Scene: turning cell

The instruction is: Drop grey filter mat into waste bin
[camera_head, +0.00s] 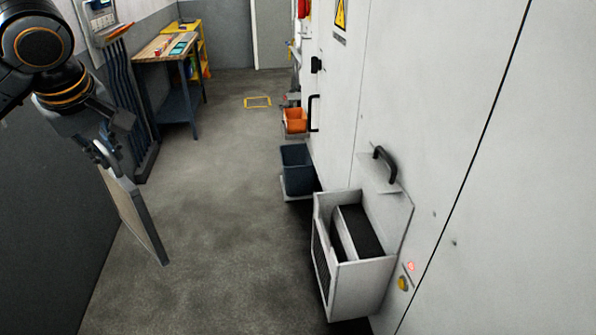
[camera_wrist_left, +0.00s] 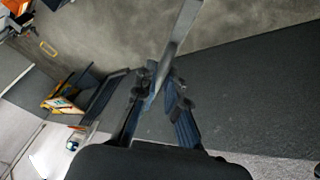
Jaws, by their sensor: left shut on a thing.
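The grey filter mat (camera_head: 138,222) is a thin flat panel with a pale face and darker edge, hanging tilted below my left gripper (camera_head: 106,158) at the left of the head view. My left gripper is shut on its upper end. In the left wrist view the mat (camera_wrist_left: 179,38) shows edge-on between the fingers of the left gripper (camera_wrist_left: 162,88). A dark blue-grey open bin (camera_head: 297,168), which may be the waste bin, stands by the white wall, to the right of the mat and farther off. My right gripper is not in view.
A white open housing (camera_head: 362,285) with dark parts inside juts from the white cabinet wall at right. An orange bin (camera_head: 295,121) sits beyond the dark one. A workbench (camera_head: 168,48) stands at back left. The middle floor is clear.

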